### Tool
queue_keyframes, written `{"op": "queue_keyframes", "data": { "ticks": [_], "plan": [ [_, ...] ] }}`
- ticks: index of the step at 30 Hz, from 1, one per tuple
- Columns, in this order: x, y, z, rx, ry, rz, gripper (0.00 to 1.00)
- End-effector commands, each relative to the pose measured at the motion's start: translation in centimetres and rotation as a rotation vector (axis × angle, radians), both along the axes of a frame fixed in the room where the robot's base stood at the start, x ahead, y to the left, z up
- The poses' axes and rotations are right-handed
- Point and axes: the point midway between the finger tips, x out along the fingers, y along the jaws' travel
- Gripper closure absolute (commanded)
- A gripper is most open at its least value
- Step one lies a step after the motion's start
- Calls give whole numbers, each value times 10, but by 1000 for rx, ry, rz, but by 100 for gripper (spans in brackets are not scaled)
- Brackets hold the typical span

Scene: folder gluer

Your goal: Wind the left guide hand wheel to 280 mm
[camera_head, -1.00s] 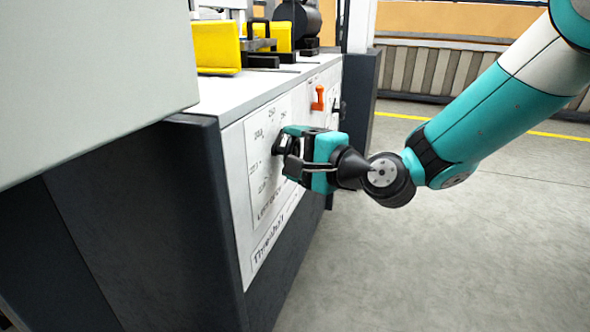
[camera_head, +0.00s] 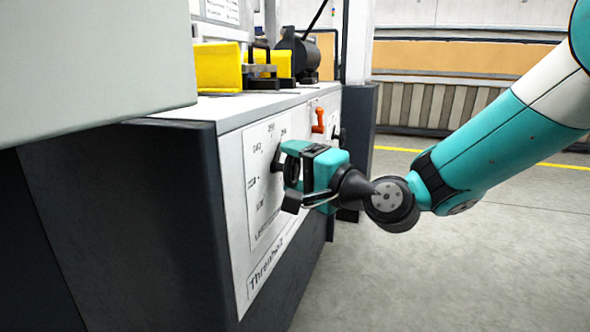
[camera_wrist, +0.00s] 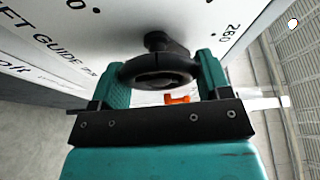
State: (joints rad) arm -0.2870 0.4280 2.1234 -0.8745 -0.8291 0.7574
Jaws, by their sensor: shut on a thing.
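The left guide hand wheel (camera_wrist: 158,70) is a black wheel on a short stem in front of a white dial plate (camera_wrist: 105,25). In the wrist view it sits between the two teal fingers of my gripper (camera_wrist: 162,74), which is shut on it. The plate's printed "260" shows right of the wheel, and part of "LEFT GUIDE" to its left. In the head view my gripper (camera_head: 291,174) is at the dial on the machine's side panel, rolled about its axis. Its fingers mostly hide the wheel there, and I cannot read the pointer setting.
An orange-red lever (camera_head: 318,120) sticks out of the panel beyond the dial. Yellow blocks (camera_head: 218,67) and a black cylinder (camera_head: 299,58) are on the machine top. A large grey cover (camera_head: 90,60) fills the near left. Floor to the right is clear.

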Motion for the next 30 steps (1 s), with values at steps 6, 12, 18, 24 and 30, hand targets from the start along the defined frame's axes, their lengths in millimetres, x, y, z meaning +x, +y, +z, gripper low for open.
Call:
{"op": "queue_keyframes", "data": {
  "ticks": [6, 12, 18, 24, 30],
  "plan": [
    [0, 0, -1, -2, 2, 1, 4],
    [0, 0, 0, -1, 1, 1, 4],
    [-8, -10, -2, -1, 3, -1, 4],
    [-37, -43, -6, 0, 5, -5, 4],
    [-72, -82, -9, 0, 5, -7, 4]
  ]
}}
